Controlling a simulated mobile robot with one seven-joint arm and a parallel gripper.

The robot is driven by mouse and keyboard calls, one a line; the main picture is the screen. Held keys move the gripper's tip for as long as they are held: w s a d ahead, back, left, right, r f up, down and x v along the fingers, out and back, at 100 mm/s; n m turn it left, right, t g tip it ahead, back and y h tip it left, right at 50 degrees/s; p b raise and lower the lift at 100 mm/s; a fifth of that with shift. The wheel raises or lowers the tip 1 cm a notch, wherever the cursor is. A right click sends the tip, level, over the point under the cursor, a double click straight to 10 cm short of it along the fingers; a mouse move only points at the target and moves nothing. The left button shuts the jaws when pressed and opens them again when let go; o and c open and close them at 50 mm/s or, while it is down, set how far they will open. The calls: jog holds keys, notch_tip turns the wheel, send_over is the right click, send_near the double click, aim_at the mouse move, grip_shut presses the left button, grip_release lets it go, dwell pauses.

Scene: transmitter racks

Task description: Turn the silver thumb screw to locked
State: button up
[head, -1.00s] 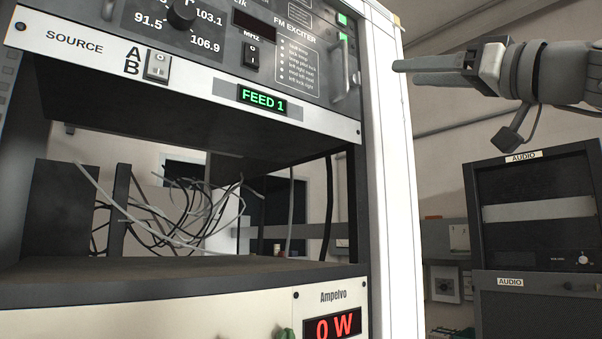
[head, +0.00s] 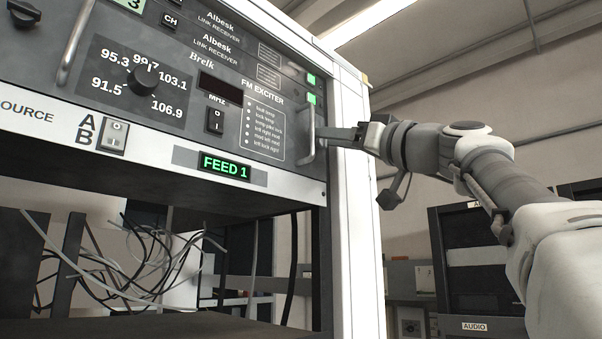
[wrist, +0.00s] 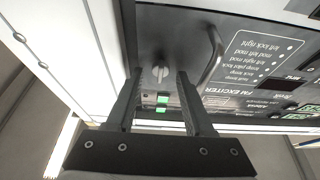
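My gripper (wrist: 157,80) is open, one finger on each side of the screw with gaps between. I cannot tell how deep the fingertips reach. In the head view my gripper (head: 327,136) is at the right edge of the FM exciter (head: 270,92), by the handle (head: 308,132), and hides the screw.
The white cabinet side (head: 352,230) is just right of the panel. An open bay with loose cables (head: 160,245) lies below.

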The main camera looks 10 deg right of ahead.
grip_shut()
jog(key=shift+m, duration=0.4)
jog(key=m+h+p, duration=0.3)
jog(key=m, duration=0.4)
jog(key=m+h+p, duration=0.2)
jog(key=m+h, duration=0.1)
jog(key=m, duration=0.4)
jog(key=m+h+p, duration=0.3)
jog(key=m, duration=0.4)
jog(key=shift+m+g+p, duration=0.3)
